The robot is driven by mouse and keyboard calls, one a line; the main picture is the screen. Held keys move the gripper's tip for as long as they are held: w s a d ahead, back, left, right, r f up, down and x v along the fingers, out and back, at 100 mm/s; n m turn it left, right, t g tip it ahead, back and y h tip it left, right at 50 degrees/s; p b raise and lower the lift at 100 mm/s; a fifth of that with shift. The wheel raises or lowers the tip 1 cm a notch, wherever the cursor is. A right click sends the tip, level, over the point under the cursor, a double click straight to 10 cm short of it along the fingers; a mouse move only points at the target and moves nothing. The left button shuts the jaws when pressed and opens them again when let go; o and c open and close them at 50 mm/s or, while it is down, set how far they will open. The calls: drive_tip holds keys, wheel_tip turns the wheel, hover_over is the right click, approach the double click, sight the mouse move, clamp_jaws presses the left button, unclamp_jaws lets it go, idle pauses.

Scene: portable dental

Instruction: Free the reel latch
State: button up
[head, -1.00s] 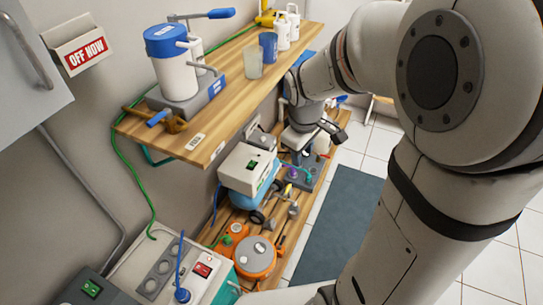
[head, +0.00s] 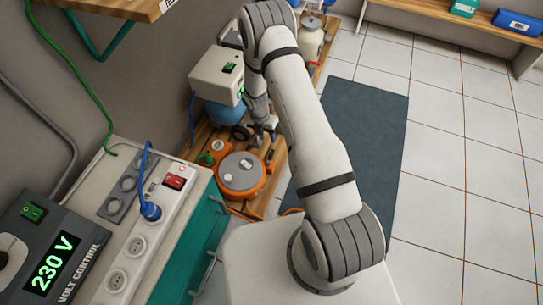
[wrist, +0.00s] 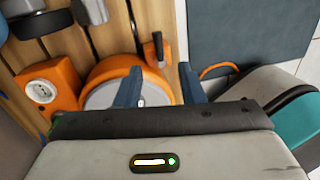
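The orange reel with a grey round face (head: 238,172) lies on the low wooden deck in the head view. In the wrist view its orange rim (wrist: 108,68) and part of its grey face show behind my fingers. A small dark lever-like piece (wrist: 158,46) stands at the rim, seen between the fingers; I cannot tell whether it is the latch. My gripper (wrist: 162,78) is open, its two blue-grey fingers apart with nothing between them. In the head view my gripper (head: 264,128) is beside and above the reel, partly hidden by my arm.
An orange socket box (wrist: 45,90) sits beside the reel. A white box with a green switch (head: 217,75) stands behind it. A power strip (head: 130,235) and a volt control unit (head: 45,250) are at front left. A dark mat (head: 350,145) covers clear floor to the right.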

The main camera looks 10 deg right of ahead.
sight(272, 153)
drive_tip(key=shift+n, duration=0.3)
drive_tip(key=f+b, duration=0.1)
drive_tip(key=f, duration=0.2)
drive_tip(key=f+b, duration=0.1)
drive_tip(key=f, duration=0.2)
drive_tip(key=s+d+f+b, duration=0.1)
drive_tip(key=f, duration=0.3)
drive_tip(key=shift+s+d+b, duration=0.1)
drive_tip(key=shift+b, duration=0.2)
drive_tip(key=shift+r, duration=0.1)
clamp_jaws()
drive_tip(key=shift+d, duration=0.25)
drive_tip(key=shift+a, duration=0.15)
